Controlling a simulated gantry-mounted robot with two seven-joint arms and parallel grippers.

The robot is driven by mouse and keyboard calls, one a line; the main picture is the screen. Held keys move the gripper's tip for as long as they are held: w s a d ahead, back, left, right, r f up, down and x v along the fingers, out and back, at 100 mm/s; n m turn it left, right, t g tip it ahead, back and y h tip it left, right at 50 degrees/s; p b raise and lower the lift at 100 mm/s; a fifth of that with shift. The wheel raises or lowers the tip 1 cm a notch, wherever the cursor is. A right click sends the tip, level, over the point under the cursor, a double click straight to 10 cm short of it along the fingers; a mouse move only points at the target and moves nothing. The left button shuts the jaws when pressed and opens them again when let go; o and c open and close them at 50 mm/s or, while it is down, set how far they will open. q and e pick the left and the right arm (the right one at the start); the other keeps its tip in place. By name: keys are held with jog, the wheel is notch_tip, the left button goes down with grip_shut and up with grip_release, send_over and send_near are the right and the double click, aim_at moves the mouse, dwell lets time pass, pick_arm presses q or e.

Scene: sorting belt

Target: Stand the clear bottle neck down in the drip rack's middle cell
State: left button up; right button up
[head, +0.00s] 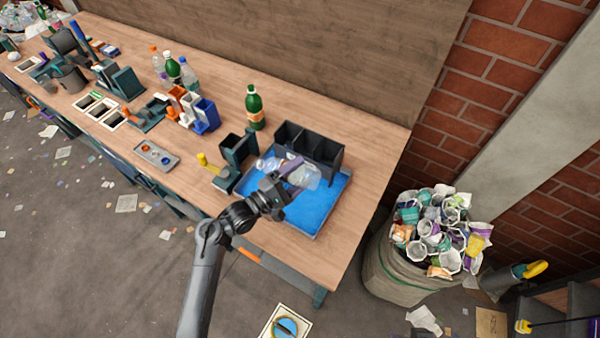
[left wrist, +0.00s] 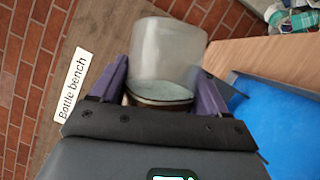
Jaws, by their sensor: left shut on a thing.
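My left gripper (head: 292,168) is shut on the clear bottle (head: 308,179), above the blue tray. The bottle looks tilted close to level, with clear parts on both sides of the fingers. Which end is the neck is hard to tell. In the left wrist view the bottle (left wrist: 166,55) stands out between the purple fingers (left wrist: 162,92). The dark drip rack (head: 329,155) stands at the tray's back edge, just behind the bottle. Its cells open upward, and the gripper and bottle partly cover its front. My right gripper is not in view.
The blue tray (head: 325,212) lies below the gripper. A green bottle (head: 254,108) stands behind and left of the rack. A dark green holder (head: 238,150) is left of the tray. The bench's right end is clear; a full sack (head: 393,277) stands beyond it.

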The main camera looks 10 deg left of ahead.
pick_arm(q)
jog(key=r+n+t+p, duration=0.1)
jog(key=n+p, duration=0.1)
jog(key=a+r+n+t+p, duration=0.1)
jog(key=r+n+p, duration=0.2)
jog(key=n+p, duration=0.1)
jog(key=shift+w+a+r+n+t+y, duration=0.15)
jog(key=shift+w+a+n+t+y, duration=0.15)
jog(key=shift+n+t, duration=0.1)
jog(key=a+n, duration=0.1)
jog(key=n+t+y+p, duration=0.1)
jog(key=n, duration=0.1)
jog(key=w+a+r+n+t+p, duration=0.1)
jog(key=n, duration=0.1)
jog(key=shift+a+y, duration=0.3)
jog(key=n+p, duration=0.1)
jog(key=n, duration=0.1)
jog(key=a+n+y+p, duration=0.1)
jog(key=a+n+t+y+p, duration=0.1)
jog(key=n, duration=0.1)
jog(key=shift+w+a+r+n, duration=0.15)
jog(key=shift+w+r+n, duration=0.15)
jog(key=shift+r, duration=0.1)
jog(key=shift+w+a+n+t+y, duration=0.1)
jog(key=shift+a+n+t+y, duration=0.25)
jog(key=shift+n+y, duration=0.25)
jog(key=shift+h, duration=0.3)
